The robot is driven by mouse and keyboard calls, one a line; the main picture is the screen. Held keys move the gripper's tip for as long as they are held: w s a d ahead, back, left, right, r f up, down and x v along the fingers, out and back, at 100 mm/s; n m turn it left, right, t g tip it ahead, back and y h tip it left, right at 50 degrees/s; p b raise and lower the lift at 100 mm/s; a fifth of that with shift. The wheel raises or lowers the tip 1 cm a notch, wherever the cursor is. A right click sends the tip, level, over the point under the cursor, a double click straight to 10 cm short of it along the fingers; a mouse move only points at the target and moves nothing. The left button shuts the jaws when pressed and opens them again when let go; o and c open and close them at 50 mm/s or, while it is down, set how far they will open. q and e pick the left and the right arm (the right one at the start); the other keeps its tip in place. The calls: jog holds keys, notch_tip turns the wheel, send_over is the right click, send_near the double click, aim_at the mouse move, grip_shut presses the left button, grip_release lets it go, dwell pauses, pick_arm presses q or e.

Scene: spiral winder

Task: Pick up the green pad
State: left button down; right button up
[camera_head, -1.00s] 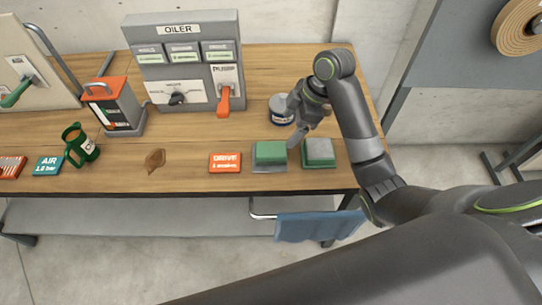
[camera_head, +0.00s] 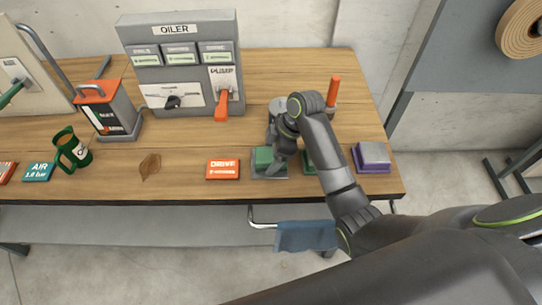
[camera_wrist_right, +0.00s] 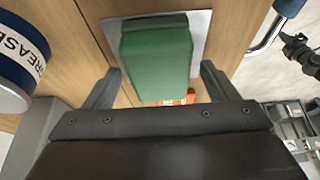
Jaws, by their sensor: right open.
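The green pad (camera_head: 263,156) is a block on a flat grey plate (camera_head: 271,174) near the front edge of the bench. My right gripper (camera_head: 275,160) is over it and partly hides its right side. In the right wrist view the green pad (camera_wrist_right: 156,55) lies ahead of and between the two open fingers (camera_wrist_right: 158,82), with gaps on both sides. I cannot tell how far the fingertips are above the plate. My left gripper is not in view.
An orange DRIVE block (camera_head: 223,169) sits left of the pad. Right of it, another green-based block (camera_head: 308,161) is mostly behind my arm, then a purple-based block (camera_head: 373,155). A GREASE can (camera_wrist_right: 18,52) stands close by. The OILER panel (camera_head: 180,62) is behind.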

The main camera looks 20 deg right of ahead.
aim_at(263, 154)
jog(key=shift+a+f, duration=0.15)
jog(key=shift+f, duration=0.2)
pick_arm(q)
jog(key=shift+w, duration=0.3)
pick_arm(e)
jog(key=shift+f, duration=0.1)
jog(key=c, duration=1.1)
jog(key=shift+o, duration=0.2)
notch_tip(263, 154, up, 6)
jog(key=shift+w+f+b, duration=0.1)
jog(key=shift+f+b, duration=0.1)
jog(key=shift+b, duration=0.1)
notch_tip(263, 154, up, 3)
jog(key=shift+r+p, duration=0.15)
jog(key=shift+p, duration=0.6)
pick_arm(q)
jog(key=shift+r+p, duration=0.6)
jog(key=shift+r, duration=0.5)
pick_arm(e)
jog(key=shift+r, duration=0.65)
